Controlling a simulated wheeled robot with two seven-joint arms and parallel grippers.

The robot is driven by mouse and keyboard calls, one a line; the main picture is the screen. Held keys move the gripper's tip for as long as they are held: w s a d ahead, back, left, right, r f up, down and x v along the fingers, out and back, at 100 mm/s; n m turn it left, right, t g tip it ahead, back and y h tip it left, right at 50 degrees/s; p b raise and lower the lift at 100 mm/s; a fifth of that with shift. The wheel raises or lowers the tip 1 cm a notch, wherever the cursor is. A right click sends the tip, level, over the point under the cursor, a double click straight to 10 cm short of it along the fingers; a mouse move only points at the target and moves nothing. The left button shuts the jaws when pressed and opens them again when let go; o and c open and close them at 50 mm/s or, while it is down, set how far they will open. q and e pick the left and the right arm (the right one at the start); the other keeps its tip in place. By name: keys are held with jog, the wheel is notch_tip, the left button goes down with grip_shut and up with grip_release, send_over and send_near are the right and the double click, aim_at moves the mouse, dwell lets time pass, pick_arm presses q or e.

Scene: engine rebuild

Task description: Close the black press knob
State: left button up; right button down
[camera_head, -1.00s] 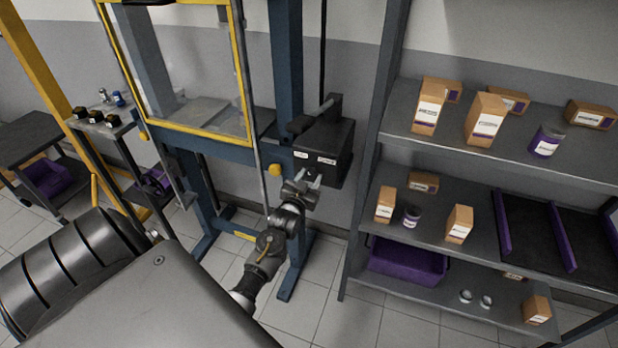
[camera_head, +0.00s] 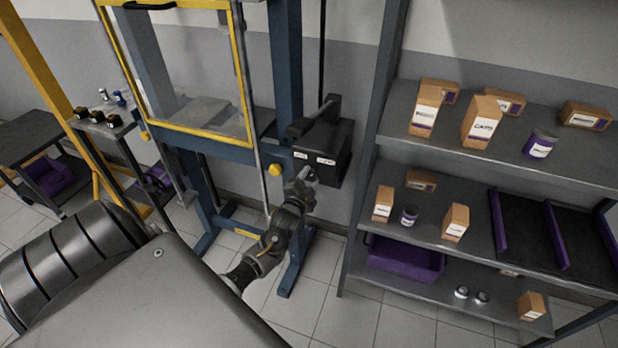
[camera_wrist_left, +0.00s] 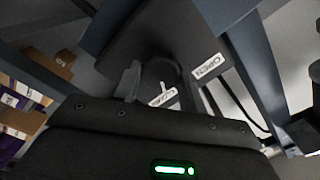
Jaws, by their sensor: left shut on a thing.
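The black press control box (camera_head: 334,139) is mounted on the right post of the blue press, with two white labels on its front. My left gripper (camera_head: 306,175) is at the lower front of this box. In the left wrist view, the round black knob (camera_wrist_left: 160,72) lies between my two dark fingers, and the gripper is shut on it. A label reading OPEN (camera_wrist_left: 208,67) is beside the knob, and a second label, apparently CLOSE (camera_wrist_left: 163,96), is close to the fingers. In the head view the gripper hides the knob. My right gripper is not in view.
The blue press frame (camera_head: 289,70) with its yellow-edged clear guard (camera_head: 195,70) stands left of the box. A grey shelf unit (camera_head: 398,150) with cartons, jars and a purple bin (camera_head: 405,258) stands close on the right. A small side stand (camera_head: 103,123) is at the left.

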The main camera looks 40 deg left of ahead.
pick_arm(q)
jog(key=shift+m, duration=0.6)
jog(key=o, duration=1)
jog(key=shift+b+v, duration=0.95)
jog(key=shift+v, duration=4.45)
jog(key=shift+d, duration=0.1)
